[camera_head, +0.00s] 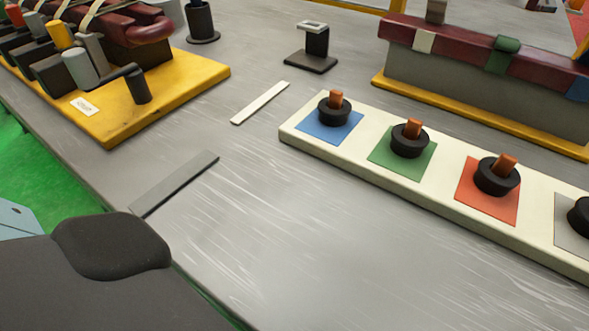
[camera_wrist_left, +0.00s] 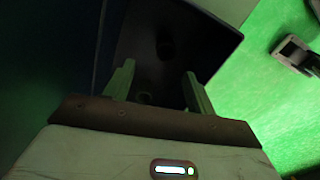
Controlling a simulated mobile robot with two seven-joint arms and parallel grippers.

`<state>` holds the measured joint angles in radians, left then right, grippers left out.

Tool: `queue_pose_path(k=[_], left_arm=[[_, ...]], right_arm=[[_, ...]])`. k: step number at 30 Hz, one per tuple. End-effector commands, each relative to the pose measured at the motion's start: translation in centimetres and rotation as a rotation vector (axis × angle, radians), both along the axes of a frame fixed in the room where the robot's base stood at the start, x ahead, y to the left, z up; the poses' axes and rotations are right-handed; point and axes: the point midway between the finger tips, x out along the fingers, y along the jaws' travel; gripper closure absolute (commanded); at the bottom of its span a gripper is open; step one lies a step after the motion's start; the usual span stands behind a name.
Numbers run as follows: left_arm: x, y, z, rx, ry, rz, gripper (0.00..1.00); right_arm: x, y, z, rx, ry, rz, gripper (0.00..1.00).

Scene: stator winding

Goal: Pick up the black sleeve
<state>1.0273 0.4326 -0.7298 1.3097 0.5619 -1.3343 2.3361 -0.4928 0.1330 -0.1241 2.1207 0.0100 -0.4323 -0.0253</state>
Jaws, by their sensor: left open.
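Several black parts show in the head view, and I cannot tell which is the sleeve. An upright black cylinder (camera_head: 200,20) stands on a round black base at the top left. A black post (camera_head: 317,42) with a pale top stands on a flat dark base at the top middle. A short black cylinder (camera_head: 138,87) sits tilted on the yellow base plate (camera_head: 200,85). My left gripper (camera_wrist_left: 159,82) shows in the left wrist view, open, with its two fingers apart and no part seen between them. My right gripper is in neither view.
A cream board (camera_head: 450,205) holds black rings with copper-coloured pegs on coloured squares. A grey and dark-red block (camera_head: 480,85) stands behind it. A white strip (camera_head: 260,103) and a grey strip (camera_head: 175,183) lie on the grey table. The front middle is clear.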

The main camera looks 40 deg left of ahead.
Motion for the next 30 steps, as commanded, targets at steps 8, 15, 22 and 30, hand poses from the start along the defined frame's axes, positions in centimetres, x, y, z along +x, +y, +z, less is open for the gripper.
queue_pose_path(k=[8, 15, 22, 30], left_arm=[[0.0, 0.0, -1.1, 0.002, 0.003, 0.001, 0.44], [0.0, 0.0, -2.7, 0.001, 0.0, 0.0, 0.44], [-0.3, -0.4, -4.5, 0.001, 0.002, -0.001, 0.44], [-0.5, -0.9, -7.6, 0.002, 0.001, 0.0, 0.44]], right_arm=[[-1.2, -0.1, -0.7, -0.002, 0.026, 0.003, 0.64], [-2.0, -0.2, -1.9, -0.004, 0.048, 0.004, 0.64], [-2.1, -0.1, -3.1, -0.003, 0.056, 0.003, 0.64], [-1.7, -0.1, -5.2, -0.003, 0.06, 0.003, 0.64]])
